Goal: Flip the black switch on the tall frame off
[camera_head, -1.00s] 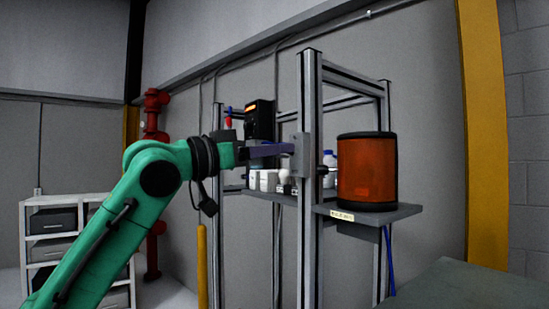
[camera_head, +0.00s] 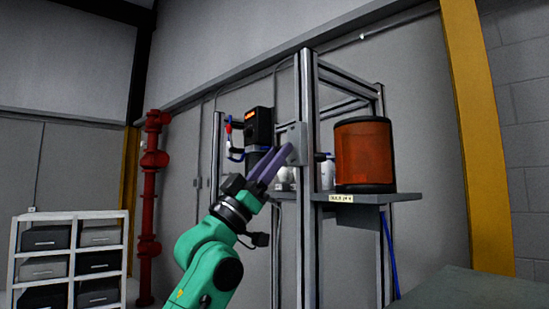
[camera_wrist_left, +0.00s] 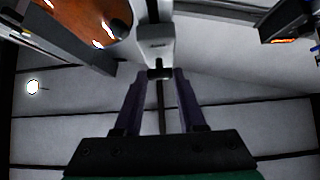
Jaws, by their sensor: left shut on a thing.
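The tall frame (camera_head: 308,220) is made of metal posts and stands in the middle of the head view. A grey switch box (camera_head: 297,140) is fixed to its front post; the box also shows at the top of the left wrist view (camera_wrist_left: 157,45). The black switch (camera_wrist_left: 160,73) sticks out below the box in the wrist view, between my fingertips. My left gripper (camera_head: 286,157) reaches up to the box from below at a slant. Its purple fingers (camera_wrist_left: 159,77) are shut on the black switch. The switch is hidden in the head view. My right gripper is out of view.
An orange drum (camera_head: 364,155) with black ends stands on a shelf (camera_head: 370,198) right of the front post. A black device (camera_head: 259,127) and small white items sit behind my fingers. A white rack (camera_head: 70,213) with bins and a red pipe (camera_head: 152,210) stand left.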

